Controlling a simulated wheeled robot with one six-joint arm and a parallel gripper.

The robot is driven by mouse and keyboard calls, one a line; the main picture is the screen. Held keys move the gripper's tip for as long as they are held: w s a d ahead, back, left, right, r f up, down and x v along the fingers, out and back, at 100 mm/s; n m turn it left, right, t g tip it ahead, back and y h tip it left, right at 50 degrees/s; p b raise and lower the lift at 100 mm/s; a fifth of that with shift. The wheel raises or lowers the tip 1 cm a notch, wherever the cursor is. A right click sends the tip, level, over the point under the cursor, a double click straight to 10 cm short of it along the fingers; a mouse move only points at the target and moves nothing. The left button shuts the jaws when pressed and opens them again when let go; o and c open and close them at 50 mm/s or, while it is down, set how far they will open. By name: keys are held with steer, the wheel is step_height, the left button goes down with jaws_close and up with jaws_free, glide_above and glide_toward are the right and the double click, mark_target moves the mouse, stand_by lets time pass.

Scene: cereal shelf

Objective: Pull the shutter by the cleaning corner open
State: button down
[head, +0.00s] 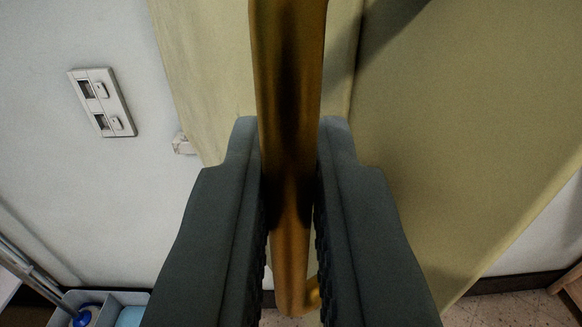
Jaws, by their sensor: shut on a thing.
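My gripper (290,190) fills the lower middle of the head view, its two dark grey fingers pointing up the picture. It is shut on a brass-coloured bar handle (289,70), which runs from the top edge down between the fingers. The handle's lower end bends in between the fingers near the bottom. Behind it is a yellowish shutter or door panel (460,130), with a vertical edge line right of the handle. How far the panel stands open cannot be told.
A white wall (110,190) with a switch plate (102,102) is at left. A grey-blue bin with cleaning things (115,298) stands at bottom left, near metal poles (28,265). Speckled floor (500,309) and a dark baseboard (515,284) show at bottom right.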

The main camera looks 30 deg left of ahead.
steer(key=shift+r, duration=0.1)
steer(key=c, duration=1.6)
jaws_free()
steer(key=shift+s, duration=0.15)
steer(key=v, duration=1.7)
steer(key=shift+s, duration=0.1)
